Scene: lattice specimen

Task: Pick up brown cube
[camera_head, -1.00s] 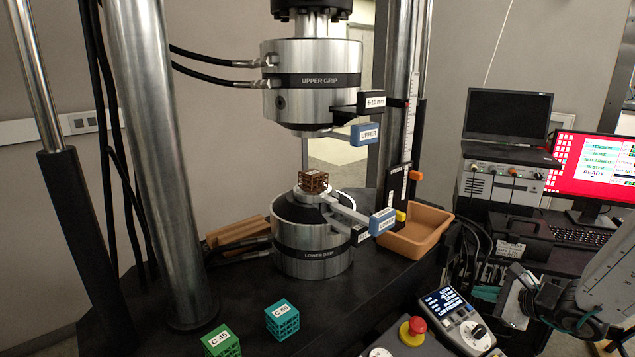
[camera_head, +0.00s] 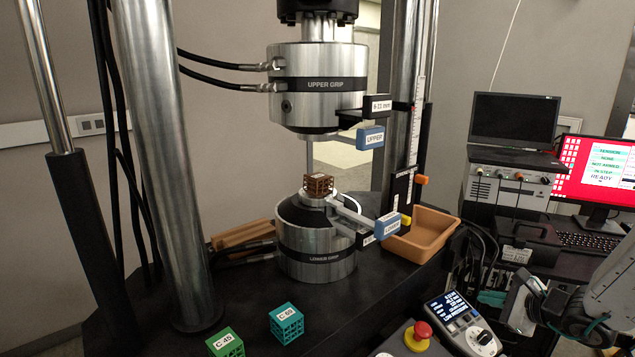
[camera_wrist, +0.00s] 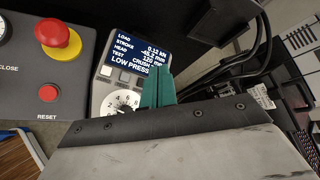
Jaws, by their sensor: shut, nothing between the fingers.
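The brown cube (camera_head: 319,185) is an open lattice block with a pale label on top. It sits on the round top of the lower grip (camera_head: 315,240) in the head view, under the raised upper grip (camera_head: 318,87). The wrist view does not show it. My gripper (camera_wrist: 158,87) shows teal fingers in the wrist view, shut and empty, in front of the control handset. It is well away from the cube. My arm is at the lower right of the head view.
A green cube (camera_head: 226,342) and a teal cube (camera_head: 286,323) stand on the black bench. A tan tray (camera_head: 425,232) is right of the lower grip. Blue-tipped arms (camera_head: 386,226) project beside the grip. The handset (camera_head: 462,322) and red stop button (camera_head: 422,330) are in front.

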